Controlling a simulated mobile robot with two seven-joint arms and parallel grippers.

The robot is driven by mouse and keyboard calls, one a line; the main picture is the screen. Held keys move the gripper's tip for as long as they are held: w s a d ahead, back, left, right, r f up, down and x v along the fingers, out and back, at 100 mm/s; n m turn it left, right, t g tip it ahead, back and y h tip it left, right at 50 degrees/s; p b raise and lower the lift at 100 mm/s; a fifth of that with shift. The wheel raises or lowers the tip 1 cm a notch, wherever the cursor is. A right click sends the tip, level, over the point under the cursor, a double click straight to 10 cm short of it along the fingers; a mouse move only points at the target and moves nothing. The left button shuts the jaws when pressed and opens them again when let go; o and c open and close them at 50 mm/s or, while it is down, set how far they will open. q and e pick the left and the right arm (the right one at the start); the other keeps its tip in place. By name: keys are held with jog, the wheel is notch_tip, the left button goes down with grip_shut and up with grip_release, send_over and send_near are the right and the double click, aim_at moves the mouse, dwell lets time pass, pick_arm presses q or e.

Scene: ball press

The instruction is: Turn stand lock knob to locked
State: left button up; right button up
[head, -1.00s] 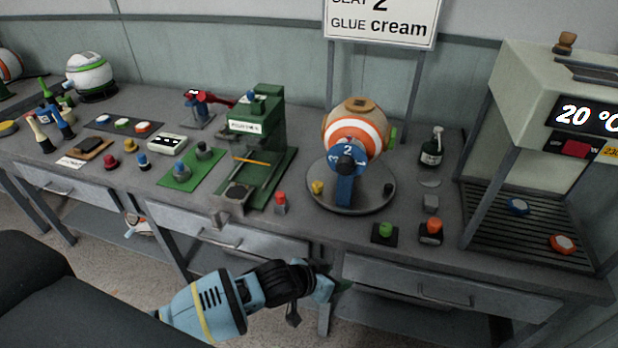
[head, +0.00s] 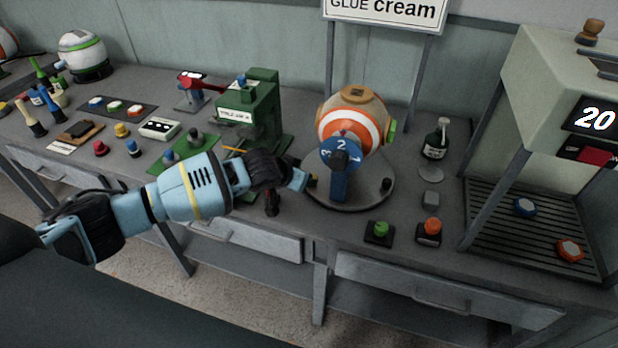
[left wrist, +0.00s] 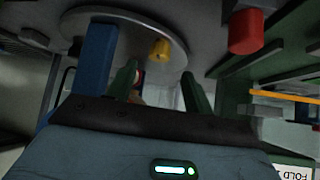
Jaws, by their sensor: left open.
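The ball stand has a round grey base (head: 362,198), a blue post (head: 339,188) and a blue dial (head: 341,155) marked with numbers. It carries an orange-and-white striped ball (head: 352,118). A small yellow knob (left wrist: 160,48) stands on the base near its rim, and a dark knob (head: 386,184) stands on the right side. I cannot tell from labels which is the lock. My left gripper (head: 303,180) is at the left edge of the base. In the left wrist view, its open fingers (left wrist: 158,76) point toward the yellow knob, apart from it. My right gripper is not in view.
The green press (head: 250,115) stands left of the stand. Green (head: 380,229) and orange (head: 430,226) buttons sit front right. A bottle (head: 436,140) and a heater frame (head: 490,190) are farther right.

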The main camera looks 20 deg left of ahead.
pick_arm(q)
jog(key=b+x, duration=0.1)
jog(key=x, duration=0.4)
jog(key=shift+f, duration=0.3)
jog(key=shift+w+d+f, duration=0.15)
jog(key=shift+w+f, duration=0.25)
jog(key=shift+w, duration=0.2)
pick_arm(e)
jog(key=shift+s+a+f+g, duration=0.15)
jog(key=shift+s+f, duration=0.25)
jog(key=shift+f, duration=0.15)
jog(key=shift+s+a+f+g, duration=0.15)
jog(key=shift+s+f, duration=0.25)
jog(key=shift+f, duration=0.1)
